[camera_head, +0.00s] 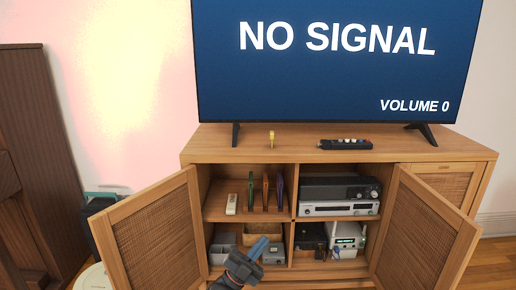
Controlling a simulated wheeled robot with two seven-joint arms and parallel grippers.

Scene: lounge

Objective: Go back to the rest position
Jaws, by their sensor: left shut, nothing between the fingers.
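My left gripper (258,249) is dark grey with blue-grey fingers and shows at the bottom middle, in front of the lower left part of the cabinet. It is shut and empty, and it hides part of the lower shelf behind it. The wooden TV cabinet (228,148) stands ahead with its left door (155,240) and its right door (428,222) swung open. My right gripper is not in view.
A TV (330,70) reading "NO SIGNAL" stands on the cabinet, with a black remote (344,144) and a small yellow object (271,140) before it. The upper left shelf holds a pale remote (232,204) and several upright thin cases. Electronics (338,208) fill the right shelves.

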